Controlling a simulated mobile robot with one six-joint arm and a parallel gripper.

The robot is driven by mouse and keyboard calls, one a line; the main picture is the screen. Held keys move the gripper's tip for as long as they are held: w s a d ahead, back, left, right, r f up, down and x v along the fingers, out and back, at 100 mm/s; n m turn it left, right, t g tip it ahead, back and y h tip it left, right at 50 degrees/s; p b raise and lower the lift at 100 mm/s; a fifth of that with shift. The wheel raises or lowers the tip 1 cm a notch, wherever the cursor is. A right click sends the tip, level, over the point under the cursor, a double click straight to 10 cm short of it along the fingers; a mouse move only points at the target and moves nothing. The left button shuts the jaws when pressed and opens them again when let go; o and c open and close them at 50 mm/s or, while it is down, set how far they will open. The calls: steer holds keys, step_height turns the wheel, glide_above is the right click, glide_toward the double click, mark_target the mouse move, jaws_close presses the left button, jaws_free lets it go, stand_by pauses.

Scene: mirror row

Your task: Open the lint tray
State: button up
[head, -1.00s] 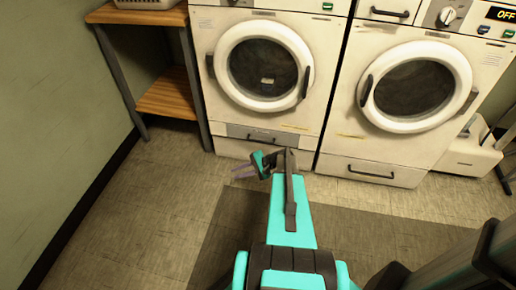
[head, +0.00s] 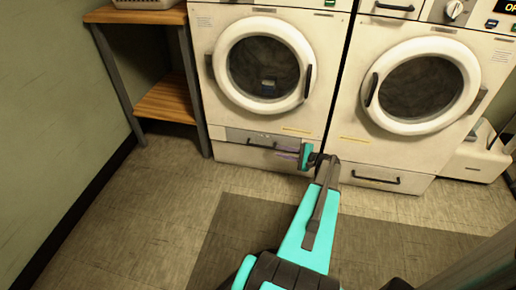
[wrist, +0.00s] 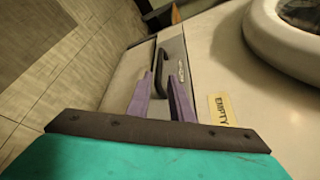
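The lint tray (head: 235,135) is a grey panel low on the left machine, below its round door, with a dark bar handle (head: 262,144). The panel looks flush with the machine front. My gripper (head: 282,154) is in front of the machine at the tray's right end, its purple fingers pointing left. In the wrist view the tray panel (wrist: 172,42) and its handle (wrist: 162,60) lie just ahead of the fingertips. My gripper (wrist: 160,80) is open there, with a gap between the fingers. I cannot tell whether the fingertips touch the handle.
A yellow label reading EMPTY (wrist: 218,108) is on the machine beside the tray. The right machine (head: 375,140) has a lower drawer handle (head: 376,180). A wooden shelf unit (head: 166,102) stands at left. The floor (head: 130,200) at left is clear.

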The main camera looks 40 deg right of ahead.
mark_target(259, 146)
steer(key=shift+w, duration=0.1)
steer(key=b+x, duration=0.3)
steer(key=x, duration=1)
steer(key=shift+w+f, duration=0.2)
steer(key=shift+w, duration=0.05)
